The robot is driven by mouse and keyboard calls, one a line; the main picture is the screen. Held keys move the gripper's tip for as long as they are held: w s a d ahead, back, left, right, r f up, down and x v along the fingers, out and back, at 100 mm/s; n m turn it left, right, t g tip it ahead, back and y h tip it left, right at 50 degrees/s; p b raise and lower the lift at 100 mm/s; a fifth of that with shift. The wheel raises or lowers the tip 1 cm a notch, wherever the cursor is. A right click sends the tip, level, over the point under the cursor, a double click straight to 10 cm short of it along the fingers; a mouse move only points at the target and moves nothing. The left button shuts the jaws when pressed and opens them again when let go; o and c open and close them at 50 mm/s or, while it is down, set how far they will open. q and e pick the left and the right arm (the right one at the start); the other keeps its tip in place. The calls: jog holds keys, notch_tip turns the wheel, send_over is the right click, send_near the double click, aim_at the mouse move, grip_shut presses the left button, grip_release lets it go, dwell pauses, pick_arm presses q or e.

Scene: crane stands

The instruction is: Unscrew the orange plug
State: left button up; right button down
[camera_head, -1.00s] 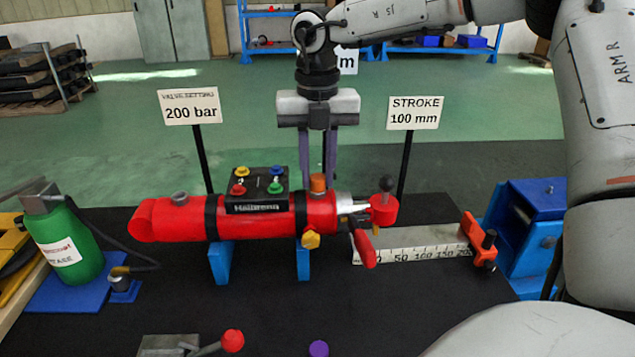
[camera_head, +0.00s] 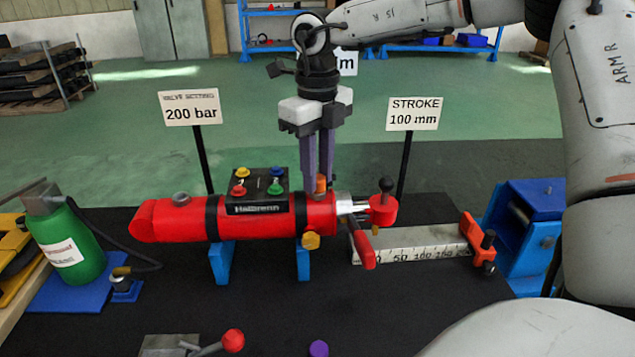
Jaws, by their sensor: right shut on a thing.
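The orange plug (camera_head: 321,184) sits upright on top of the red cylinder (camera_head: 170,220), near its right end. My right gripper (camera_head: 319,180) points straight down from above, its purple fingers around the plug and shut on it. The near finger partly covers the plug. The gripper body is turned at an angle about its vertical axis. My left gripper is not in view.
A black block with coloured knobs (camera_head: 258,190) sits on the cylinder left of the plug. The sign posts "200 bar" (camera_head: 190,107) and "STROKE 100 mm" (camera_head: 414,113) stand behind. A green bottle (camera_head: 72,248) is at left. A red-knobbed lever (camera_head: 233,341) is in front.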

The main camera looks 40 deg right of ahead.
jog(key=shift+w+r, duration=0.15)
jog(key=n, duration=0.4)
jog(key=shift+n, duration=0.7)
jog(key=shift+p, duration=0.3)
jog(key=n, duration=0.5)
jog(key=c, duration=1.4)
grip_release()
jog(key=shift+c, duration=0.7)
